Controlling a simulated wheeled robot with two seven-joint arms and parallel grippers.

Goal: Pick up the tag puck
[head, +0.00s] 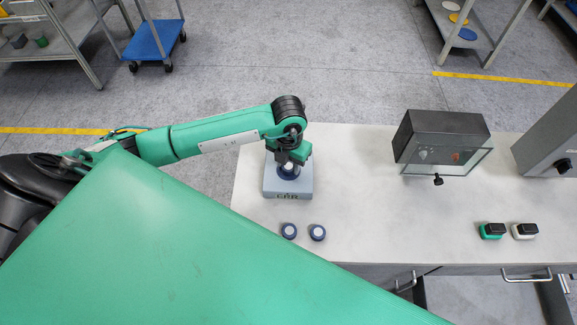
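A grey block (287,192) with dark lettering on its front stands near the left end of the white bench (375,216). A dark blue round puck with a pale top (289,172) is at the top of this block. My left gripper (289,164) points down right at this puck, and its fingers partly hide it. I cannot tell whether the fingers touch or grip it. My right gripper is not in view.
A dark box with a clear front (440,142) stands at the back of the bench, with a grey cabinet (552,140) to its right. A green-and-black piece (492,231) and a white-and-black piece (525,231) lie at front right. The bench middle is clear. The lower left view is blocked.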

